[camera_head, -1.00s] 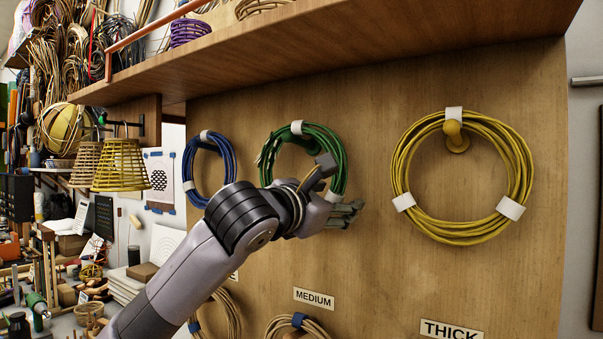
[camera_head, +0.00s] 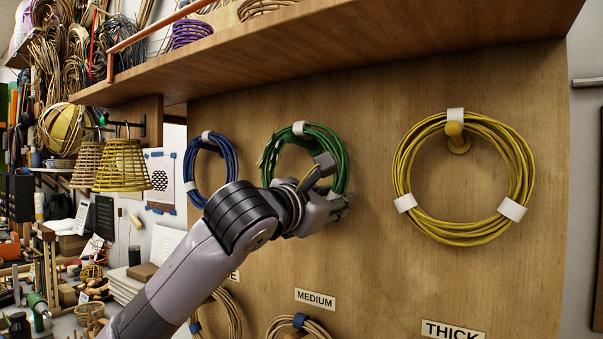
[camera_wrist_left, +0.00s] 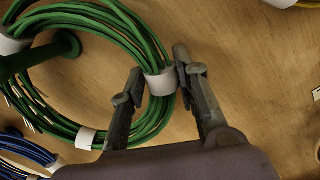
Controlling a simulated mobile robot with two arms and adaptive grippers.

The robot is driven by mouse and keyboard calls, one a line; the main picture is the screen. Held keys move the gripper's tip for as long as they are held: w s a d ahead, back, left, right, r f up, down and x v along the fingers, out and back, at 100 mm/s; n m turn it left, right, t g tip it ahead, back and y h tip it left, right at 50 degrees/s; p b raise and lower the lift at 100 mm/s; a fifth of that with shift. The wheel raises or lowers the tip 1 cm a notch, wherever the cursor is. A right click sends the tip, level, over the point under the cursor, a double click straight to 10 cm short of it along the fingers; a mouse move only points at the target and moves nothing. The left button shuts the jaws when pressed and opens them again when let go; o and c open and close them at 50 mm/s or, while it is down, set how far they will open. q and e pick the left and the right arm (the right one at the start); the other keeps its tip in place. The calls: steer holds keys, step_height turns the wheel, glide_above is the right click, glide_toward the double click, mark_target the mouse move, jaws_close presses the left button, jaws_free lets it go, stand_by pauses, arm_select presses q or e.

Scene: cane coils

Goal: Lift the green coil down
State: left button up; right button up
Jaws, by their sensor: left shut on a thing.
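The green coil (camera_head: 333,141) hangs on the wooden board between the blue coil and the yellow coil, with a white band at its top. In the left wrist view the green coil (camera_wrist_left: 146,37) passes between the fingers of my left gripper (camera_wrist_left: 157,83), at a white band. A green peg (camera_wrist_left: 40,56) stands inside the coil's ring near its upper left band. My left gripper (camera_head: 338,188) is shut on the coil's lower right side in the head view. The arm hides the coil's lower part there. My right gripper is in neither view.
A blue coil (camera_head: 234,157) hangs close on the left and a larger yellow coil (camera_head: 407,155) on the right. A wooden shelf (camera_head: 330,45) juts out above. Natural cane coils (camera_head: 237,318) hang below, near the MEDIUM label (camera_head: 315,299).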

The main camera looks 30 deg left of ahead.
arm_select(q)
steer(key=shift+d+f, duration=0.1)
steer(key=shift+d+r+p, duration=0.15)
steer(key=shift+r+p, duration=0.25)
steer(key=shift+r, duration=0.3)
steer(key=shift+s+r, duration=0.15)
steer(key=shift+r, duration=0.4)
steer(key=shift+s+a+f, duration=0.1)
steer(key=shift+s+a, duration=0.15)
steer(key=shift+s, duration=0.35)
steer(key=shift+s+a+b, duration=0.2)
steer(key=shift+s+b, duration=0.45)
steer(key=shift+s, duration=0.55)
steer(key=shift+s+a+b, duration=0.15)
steer(key=shift+s+b, duration=0.45)
steer(key=shift+s, duration=0.6)
steer(key=shift+s+a+b, duration=0.2)
steer(key=shift+s+b, duration=0.25)
steer(key=shift+s, duration=1.05)
steer(key=shift+s+a+b, duration=0.2)
steer(key=shift+s+b, duration=0.2)
steer(key=shift+s, duration=1.05)
